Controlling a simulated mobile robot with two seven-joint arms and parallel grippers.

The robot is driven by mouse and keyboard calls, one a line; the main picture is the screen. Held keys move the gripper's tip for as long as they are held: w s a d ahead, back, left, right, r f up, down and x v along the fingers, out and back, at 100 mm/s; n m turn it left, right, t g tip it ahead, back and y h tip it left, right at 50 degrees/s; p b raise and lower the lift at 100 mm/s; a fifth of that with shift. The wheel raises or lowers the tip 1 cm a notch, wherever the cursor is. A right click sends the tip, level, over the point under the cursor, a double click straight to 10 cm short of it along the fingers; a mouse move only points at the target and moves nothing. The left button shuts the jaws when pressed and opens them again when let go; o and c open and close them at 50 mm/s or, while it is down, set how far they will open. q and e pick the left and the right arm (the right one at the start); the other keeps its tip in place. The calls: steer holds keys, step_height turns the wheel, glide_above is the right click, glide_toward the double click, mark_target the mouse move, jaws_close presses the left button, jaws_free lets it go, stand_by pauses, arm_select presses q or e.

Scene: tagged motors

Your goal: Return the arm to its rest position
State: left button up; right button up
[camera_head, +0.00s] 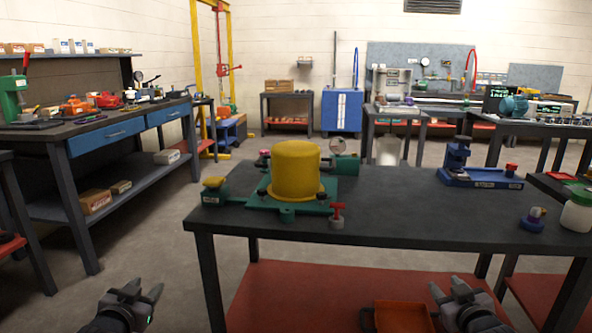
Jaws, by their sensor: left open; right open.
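My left gripper (137,293) is low at the left, over the floor in front of the workbench (370,222). It is open and empty. My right gripper (455,289) is low at the right, in front of the workbench's lower red shelf. It is open and empty too. On the workbench a yellow cylindrical motor housing (296,170) stands upright on a green base plate (262,202). Both grippers are apart from the bench top and everything on it.
A small part with a red knob (337,214) stands at the bench's front edge. A blue fixture (478,179), a small blue part (533,221) and a white jar with a green lid (577,213) stand at the right. An orange tray (402,318) shows below. Floor at left is clear.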

arm_select(q)
steer(key=s+d+f+g+h, duration=0.15)
steer(key=s+d+f, duration=0.35)
steer(key=s, duration=0.6)
steer(key=s+d+f+g+h, duration=0.15)
steer(key=s+d+f, duration=0.35)
steer(key=s, duration=0.5)
steer(key=s+d+f+g, duration=0.2)
steer(key=s+d+f, duration=0.3)
steer(key=s, duration=0.6)
arm_select(e)
steer(key=s+a+f+g+y, duration=0.15)
steer(key=s+a+f, duration=0.35)
steer(key=s, duration=0.6)
steer(key=s+a+f+g+y, duration=0.15)
steer(key=s+a+f, duration=0.35)
steer(key=s, duration=0.5)
steer(key=s+a+f+g, duration=0.2)
steer(key=s+a+f, duration=0.3)
steer(key=s, duration=0.6)
arm_select(q)
step_height(320, 180, up, 11)
steer(key=a+p, duration=0.2)
steer(key=p, duration=1.2)
steer(key=shift+s+a, duration=0.15)
arm_select(e)
step_height(320, 180, up, 11)
steer(key=d, duration=0.2)
steer(key=shift+s+d+f, duration=0.15)
steer(key=shift+s+f, duration=0.05)
